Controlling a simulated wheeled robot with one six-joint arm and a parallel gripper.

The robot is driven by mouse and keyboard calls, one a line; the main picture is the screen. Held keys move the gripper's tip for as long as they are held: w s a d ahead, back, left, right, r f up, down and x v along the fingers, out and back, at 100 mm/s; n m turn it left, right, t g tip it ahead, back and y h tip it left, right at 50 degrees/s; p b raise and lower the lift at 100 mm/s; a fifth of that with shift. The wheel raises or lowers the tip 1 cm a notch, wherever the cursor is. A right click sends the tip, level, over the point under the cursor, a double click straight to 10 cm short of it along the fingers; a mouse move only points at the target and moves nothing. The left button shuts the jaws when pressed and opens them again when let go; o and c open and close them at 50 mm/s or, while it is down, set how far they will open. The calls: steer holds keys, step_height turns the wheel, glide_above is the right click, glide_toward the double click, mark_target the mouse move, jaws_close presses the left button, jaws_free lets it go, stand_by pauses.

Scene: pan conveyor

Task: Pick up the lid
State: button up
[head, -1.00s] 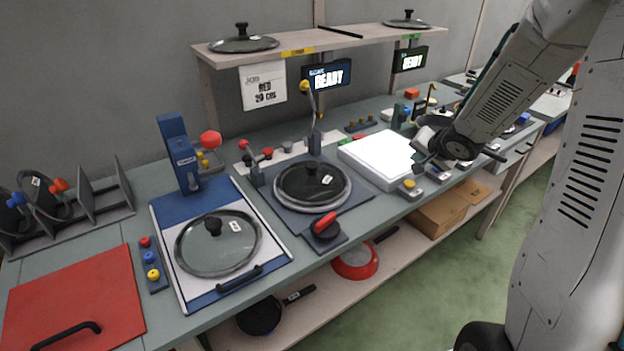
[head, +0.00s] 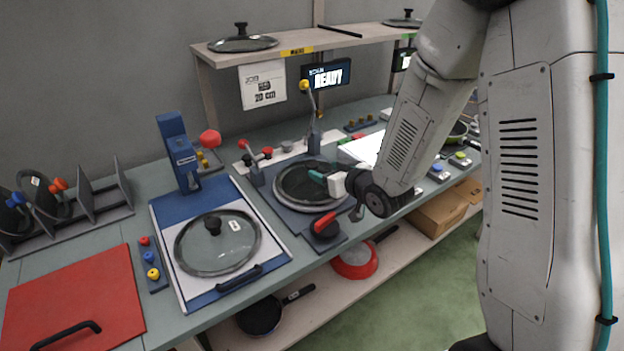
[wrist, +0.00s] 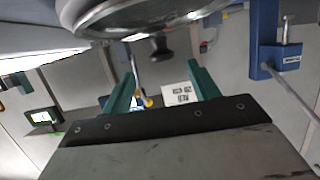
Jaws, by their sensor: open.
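A round dark-rimmed lid (head: 297,198) lies on the round plate of the middle station. In the head view my gripper (head: 318,177) is over it and hides its knob. In the wrist view, which is upside down, the lid (wrist: 140,18) fills the top, and its black knob (wrist: 160,48) shows between the lines of my two teal fingers (wrist: 160,62). The fingers are apart with nothing held. I cannot tell whether the knob is between the tips or beyond them. Another glass lid (head: 217,246) with a knob lies on the blue-and-white station to the left.
A blue press (head: 178,153) stands at the left. The shelf (head: 290,50) above carries more lids.

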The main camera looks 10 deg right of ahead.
mark_target(316, 167)
steer(key=x, duration=0.7)
steer(key=shift+w+a+f, duration=0.2)
jaws_close()
